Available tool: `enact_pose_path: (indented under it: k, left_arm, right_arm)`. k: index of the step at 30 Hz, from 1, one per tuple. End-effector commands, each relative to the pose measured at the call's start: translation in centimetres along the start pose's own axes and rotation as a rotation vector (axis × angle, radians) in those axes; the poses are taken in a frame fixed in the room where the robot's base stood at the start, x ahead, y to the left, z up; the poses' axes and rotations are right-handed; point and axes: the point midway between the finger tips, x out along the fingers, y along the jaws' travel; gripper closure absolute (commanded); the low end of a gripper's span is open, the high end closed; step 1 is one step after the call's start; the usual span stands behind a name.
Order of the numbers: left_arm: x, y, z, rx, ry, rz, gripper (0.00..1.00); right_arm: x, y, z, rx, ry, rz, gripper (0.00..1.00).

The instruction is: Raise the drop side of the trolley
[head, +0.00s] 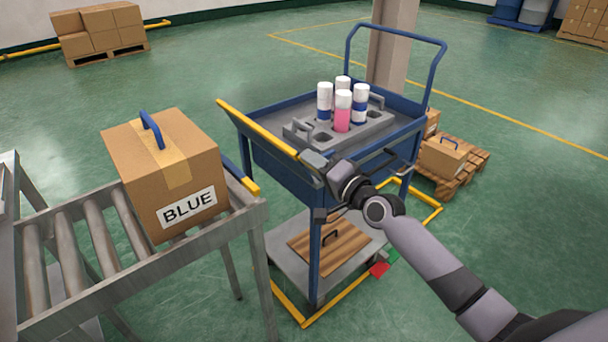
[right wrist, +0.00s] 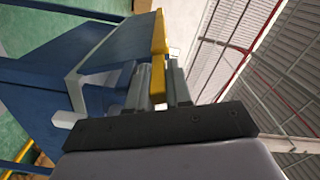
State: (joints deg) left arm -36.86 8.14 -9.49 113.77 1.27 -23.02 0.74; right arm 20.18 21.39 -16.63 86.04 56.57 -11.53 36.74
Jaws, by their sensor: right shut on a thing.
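The blue trolley (head: 400,115) stands in the middle of the head view. Its drop side has a yellow top edge (head: 255,125) along the tray's near left side, at about the height of the tray rim. The edge looks leaned slightly outward; its exact angle is hard to tell. My right gripper (head: 318,162) is shut on the drop side at the near end of this edge. In the right wrist view the two fingers (right wrist: 158,88) sit either side of the yellow edge (right wrist: 159,50), with the blue panel (right wrist: 115,50) beside them. My left gripper is out of view.
A grey holder (head: 300,133) with several white-capped cans stands in the tray. A roller conveyor (head: 100,240) carrying a carton marked BLUE (head: 165,165) is close on the left. A wooden board (head: 325,245) lies on the lower shelf. A pallet (head: 470,165) with cartons stands behind right.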

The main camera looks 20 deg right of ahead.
Motion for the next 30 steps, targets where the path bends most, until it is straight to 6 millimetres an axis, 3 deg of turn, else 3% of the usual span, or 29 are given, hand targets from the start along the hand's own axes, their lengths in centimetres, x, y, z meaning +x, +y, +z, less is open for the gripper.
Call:
enact_pose_path:
  k: [12,30]
  left_arm:
    - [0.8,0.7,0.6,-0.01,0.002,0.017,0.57]
    - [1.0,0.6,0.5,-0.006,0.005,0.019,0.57]
  right_arm:
    - [0.0,0.9,-3.5,0.303,0.006,-0.003,1.0]
    - [0.0,1.4,-4.7,0.415,0.005,-0.003,1.0]
